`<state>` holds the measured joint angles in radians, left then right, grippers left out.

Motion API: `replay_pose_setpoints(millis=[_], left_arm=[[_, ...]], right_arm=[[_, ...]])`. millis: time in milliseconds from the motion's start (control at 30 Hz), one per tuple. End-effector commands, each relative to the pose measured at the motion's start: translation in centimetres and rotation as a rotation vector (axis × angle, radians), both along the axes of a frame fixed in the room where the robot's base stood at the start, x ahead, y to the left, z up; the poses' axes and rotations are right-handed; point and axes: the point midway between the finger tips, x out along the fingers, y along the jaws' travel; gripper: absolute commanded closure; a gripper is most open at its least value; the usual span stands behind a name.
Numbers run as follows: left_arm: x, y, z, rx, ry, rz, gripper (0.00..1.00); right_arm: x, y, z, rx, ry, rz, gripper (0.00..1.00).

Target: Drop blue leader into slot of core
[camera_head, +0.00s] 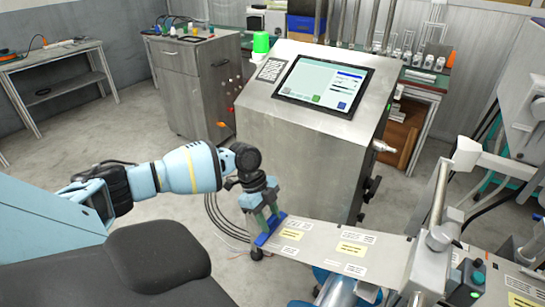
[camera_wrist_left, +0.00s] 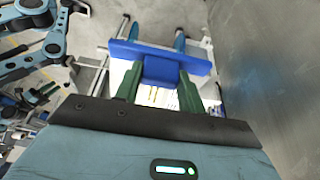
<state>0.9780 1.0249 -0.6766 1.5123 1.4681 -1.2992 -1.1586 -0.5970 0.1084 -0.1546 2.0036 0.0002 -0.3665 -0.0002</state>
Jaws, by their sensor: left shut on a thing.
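The blue leader (camera_head: 270,230) is a flat blue bar at the left end of a pale sheet (camera_head: 320,241) with white and yellow labels. My left gripper (camera_head: 264,221) points down and is shut on the leader. In the left wrist view the green fingers of my left gripper (camera_wrist_left: 159,92) grip a raised block on the back of the blue leader (camera_wrist_left: 160,58). I cannot make out the core or its slot in either view. My right gripper is not clearly seen.
A metal console (camera_head: 310,130) with a screen stands just behind the held leader. A machine with a metal post (camera_head: 440,190) is at the right end of the sheet. A grey cabinet (camera_head: 192,75) stands farther back.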

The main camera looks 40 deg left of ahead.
Motion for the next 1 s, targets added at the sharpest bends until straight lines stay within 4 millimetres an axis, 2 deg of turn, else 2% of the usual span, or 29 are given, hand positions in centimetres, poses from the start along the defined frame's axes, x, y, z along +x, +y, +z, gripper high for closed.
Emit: replay_pose_setpoints(millis=[467,1000], left_arm=[[-0.1,0.4,-0.2,0.003,0.000,0.000,0.88],[0.3,-1.5,-0.8,0.001,0.000,-0.001,0.88]], right_arm=[[-0.1,0.0,-0.1,0.000,0.001,0.000,0.64],[0.1,0.0,0.1,0.000,-0.002,0.000,0.64]])
